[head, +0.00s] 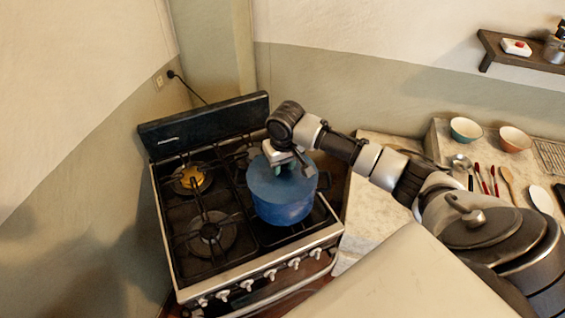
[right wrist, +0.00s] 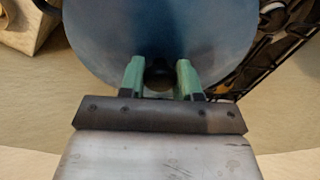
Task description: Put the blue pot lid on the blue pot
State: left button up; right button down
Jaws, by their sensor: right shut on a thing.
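The blue pot (head: 284,207) stands on the front right burner of the stove. The blue pot lid (head: 268,184) is over the pot's top in the head view; I cannot tell whether it is fully seated or slightly above the rim. My right gripper (head: 287,165) comes down from above at the lid's middle. In the right wrist view the green fingers of the gripper (right wrist: 160,78) are shut on the dark knob (right wrist: 159,72) of the lid (right wrist: 160,30). The lid fills the top of that view and hides the pot. My left gripper is not in view.
The black stove (head: 219,243) has other burners free, with a yellow burner cap (head: 192,178) at the back left. A counter (head: 370,235) to the right holds a teal bowl (head: 466,130), an orange bowl (head: 514,139) and several utensils. A wall shelf (head: 525,54) hangs at upper right.

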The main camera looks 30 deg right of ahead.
jog(key=shift+c, duration=1.5)
grip_release()
jog(key=shift+r, duration=0.1)
jog(key=shift+r, duration=3.4)
jog(key=shift+s, duration=0.1)
